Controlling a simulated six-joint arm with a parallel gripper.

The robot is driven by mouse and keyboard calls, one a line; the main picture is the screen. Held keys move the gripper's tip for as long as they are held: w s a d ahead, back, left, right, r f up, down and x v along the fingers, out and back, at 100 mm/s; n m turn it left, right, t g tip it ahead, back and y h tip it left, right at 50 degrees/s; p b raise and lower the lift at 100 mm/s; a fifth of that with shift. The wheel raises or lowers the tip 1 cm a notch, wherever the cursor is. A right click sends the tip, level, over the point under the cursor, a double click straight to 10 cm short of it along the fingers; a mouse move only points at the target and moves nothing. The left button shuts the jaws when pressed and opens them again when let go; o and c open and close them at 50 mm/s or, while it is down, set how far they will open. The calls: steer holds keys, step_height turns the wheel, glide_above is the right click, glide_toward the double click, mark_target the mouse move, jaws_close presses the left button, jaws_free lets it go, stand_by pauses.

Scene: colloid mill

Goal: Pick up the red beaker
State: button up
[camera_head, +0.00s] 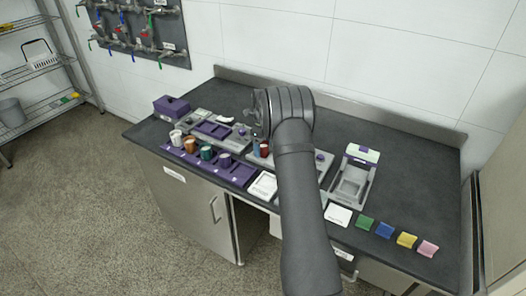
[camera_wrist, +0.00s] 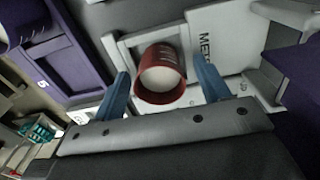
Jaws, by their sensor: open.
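The red beaker (camera_wrist: 160,75) shows in the wrist view with its pale inside facing the camera, over a light grey square recess. My gripper (camera_wrist: 164,82) is open, with one blue finger on each side of the beaker in the picture. A gap shows between the beaker and each finger; I cannot tell the height between them.
White, orange and green beakers (camera_head: 206,153) and a purple one (camera_head: 225,159) stand in a purple rack (camera_head: 240,175) at left. A grey device (camera_head: 350,185) stands at right. Coloured pads (camera_head: 385,230) lie near the front edge. A purple block (camera_head: 172,106) stands at the back left.

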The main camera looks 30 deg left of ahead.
steer(key=shift+c, duration=0.4)
steer(key=c, duration=1)
